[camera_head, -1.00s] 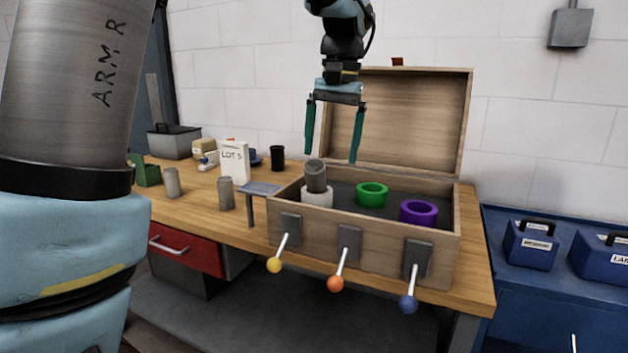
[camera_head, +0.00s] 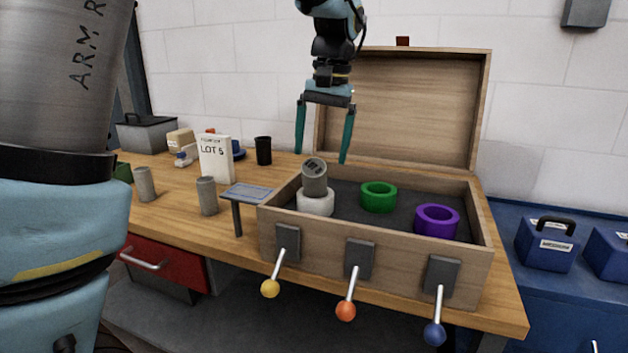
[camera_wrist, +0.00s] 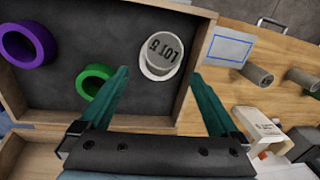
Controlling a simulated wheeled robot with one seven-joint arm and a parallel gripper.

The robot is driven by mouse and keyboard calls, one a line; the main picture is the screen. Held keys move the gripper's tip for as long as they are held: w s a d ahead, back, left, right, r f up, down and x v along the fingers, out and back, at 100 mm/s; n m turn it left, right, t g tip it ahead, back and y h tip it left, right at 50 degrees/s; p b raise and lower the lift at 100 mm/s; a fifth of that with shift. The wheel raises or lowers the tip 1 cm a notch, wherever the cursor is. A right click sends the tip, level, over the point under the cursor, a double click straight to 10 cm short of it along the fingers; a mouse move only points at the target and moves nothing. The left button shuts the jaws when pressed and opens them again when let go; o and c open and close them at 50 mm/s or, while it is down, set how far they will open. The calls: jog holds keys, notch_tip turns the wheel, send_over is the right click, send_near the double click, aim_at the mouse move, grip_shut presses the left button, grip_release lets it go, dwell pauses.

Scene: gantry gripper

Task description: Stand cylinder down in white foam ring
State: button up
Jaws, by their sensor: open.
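A grey cylinder (camera_head: 314,177) stands in the white foam ring (camera_head: 316,203) inside the wooden box, and it looks slightly tilted in the head view. In the wrist view the cylinder's top (camera_wrist: 163,49) shows the marking "LOT 5", with the white ring (camera_wrist: 147,70) around its lower part. My gripper (camera_head: 322,158) is open and empty above the box, with its teal fingers apart. The cylinder is below the fingers, clear of them. In the wrist view my gripper (camera_wrist: 165,82) has the cylinder beyond and between its fingertips.
A green ring (camera_head: 379,197) and a purple ring (camera_head: 437,221) are in the same box (camera_head: 375,263). Its raised lid (camera_head: 405,105) stands behind my gripper. Two more grey cylinders (camera_head: 206,196) (camera_head: 144,185), a small stand (camera_head: 247,193) and a LOT 5 card (camera_head: 215,159) are left of the box.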

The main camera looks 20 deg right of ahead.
jog(key=p, duration=0.1)
send_over(316, 200)
jog(key=shift+w+d+f, duration=0.1)
jog(key=shift+w+f, duration=0.1)
jog(key=shift+f, duration=1.15)
jog(key=shift+w+f, duration=0.2)
jog(key=shift+f, duration=1.15)
grip_shut()
jog(key=shift+r, duration=0.1)
